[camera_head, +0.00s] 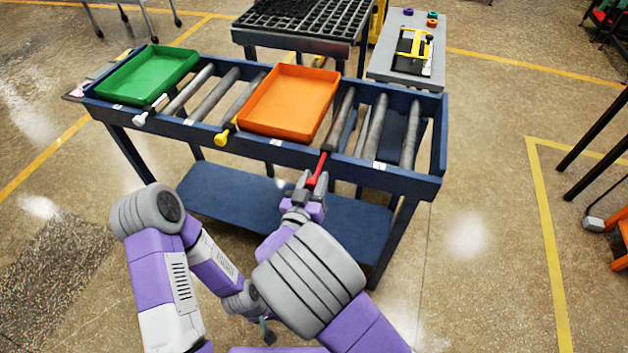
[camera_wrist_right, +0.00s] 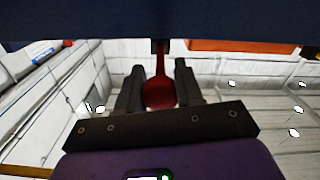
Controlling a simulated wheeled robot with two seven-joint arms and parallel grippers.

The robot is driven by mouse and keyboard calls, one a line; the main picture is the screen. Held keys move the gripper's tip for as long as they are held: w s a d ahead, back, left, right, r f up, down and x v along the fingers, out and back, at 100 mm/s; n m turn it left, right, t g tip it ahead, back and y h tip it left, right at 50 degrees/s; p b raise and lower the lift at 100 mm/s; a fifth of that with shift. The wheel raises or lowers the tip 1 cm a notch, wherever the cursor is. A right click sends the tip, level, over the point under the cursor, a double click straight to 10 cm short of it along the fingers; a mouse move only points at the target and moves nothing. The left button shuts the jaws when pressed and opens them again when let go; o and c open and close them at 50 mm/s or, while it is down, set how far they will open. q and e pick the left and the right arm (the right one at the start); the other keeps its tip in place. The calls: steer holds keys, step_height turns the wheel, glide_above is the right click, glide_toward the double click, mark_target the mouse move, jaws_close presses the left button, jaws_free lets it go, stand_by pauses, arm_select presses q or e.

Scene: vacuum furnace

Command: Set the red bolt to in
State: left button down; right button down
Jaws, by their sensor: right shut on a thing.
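The red bolt (camera_head: 320,169) sticks out of the front rail of the blue roller table (camera_head: 280,154), to the right of the orange tray. Its red shaft shows clear of the rail. My right gripper (camera_head: 308,185) is at the bolt's outer end, in front of the rail, and is shut on it. In the right wrist view, the bolt's round red knob (camera_wrist_right: 159,93) sits between the two dark fingers (camera_wrist_right: 160,88), its shaft running up to the blue rail. My left gripper (camera_head: 267,332) shows small and low in the head view; its finger state is unclear.
A white bolt (camera_head: 140,118) and a yellow bolt (camera_head: 222,138) stand at the same rail, farther left. A green tray (camera_head: 148,75) and an orange tray (camera_head: 290,103) rest on the rollers. A blue lower shelf (camera_head: 352,228) lies below.

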mark_target(319, 168)
steer(key=shift+x, duration=1.9)
steer(key=c, duration=0.7)
jaws_free()
steer(key=shift+c, duration=0.2)
steer(key=p+v, duration=0.1)
steer(key=v, duration=0.5)
steer(key=shift+s+a+r+p, duration=0.1)
steer(key=shift+s+a+p, duration=0.05)
steer(key=shift+s+p, duration=0.2)
steer(key=shift+s+a, duration=0.1)
steer(key=shift+s, duration=0.35)
